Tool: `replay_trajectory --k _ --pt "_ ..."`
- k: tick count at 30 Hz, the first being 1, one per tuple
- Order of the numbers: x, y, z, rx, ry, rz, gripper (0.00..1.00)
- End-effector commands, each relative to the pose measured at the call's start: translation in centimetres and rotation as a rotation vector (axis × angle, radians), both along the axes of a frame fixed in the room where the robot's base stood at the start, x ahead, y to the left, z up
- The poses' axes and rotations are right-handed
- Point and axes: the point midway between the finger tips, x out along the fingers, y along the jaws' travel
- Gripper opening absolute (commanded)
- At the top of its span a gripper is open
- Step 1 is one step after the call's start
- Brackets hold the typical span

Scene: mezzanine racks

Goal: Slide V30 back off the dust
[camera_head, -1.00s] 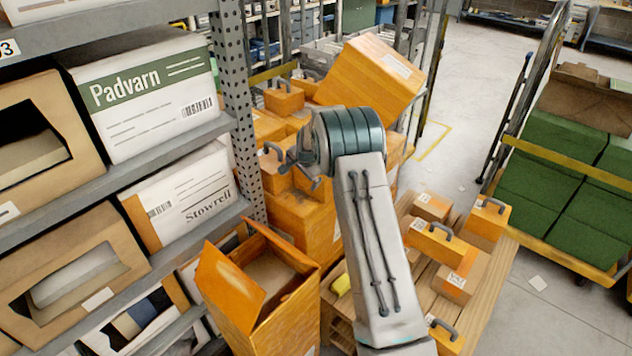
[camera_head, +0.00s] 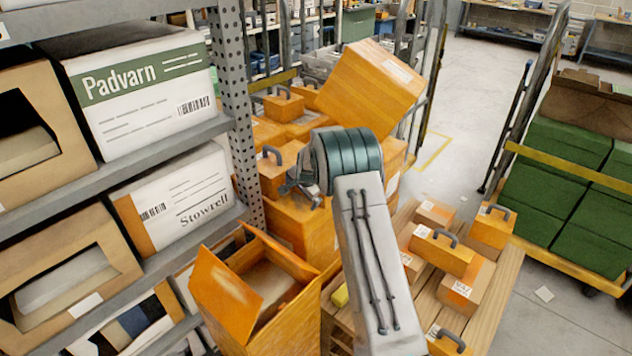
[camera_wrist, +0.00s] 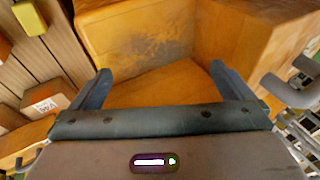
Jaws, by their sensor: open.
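My gripper (camera_head: 298,187) is at the stack of orange boxes (camera_head: 300,222), left of my forearm in the head view. In the wrist view my gripper (camera_wrist: 160,82) has its two dark fingers spread, with nothing held between them. An orange surface (camera_wrist: 160,95) lies beyond and between the fingers. A greyish, dusty-looking patch (camera_wrist: 160,50) marks the orange face ahead. I read no V30 label in either view, so I cannot tell which box is V30. My arm hides part of the stack.
A wooden pallet (camera_head: 500,290) with several handled orange boxes stands right of my arm. An open orange carton (camera_head: 225,300) is at the lower left. A tilted orange box (camera_head: 368,88) tops the stack behind. Shelving (camera_head: 190,265) bounds the left. The floor (camera_head: 480,100) is clear behind.

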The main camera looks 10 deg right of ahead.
Motion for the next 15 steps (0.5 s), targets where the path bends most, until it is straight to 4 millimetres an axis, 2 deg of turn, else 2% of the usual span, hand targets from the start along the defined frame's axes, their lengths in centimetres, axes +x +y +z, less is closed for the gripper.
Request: replay_trajectory --k 15 --pt "-1.6 2.2 0.0 0.0 0.0 0.001 1.0"
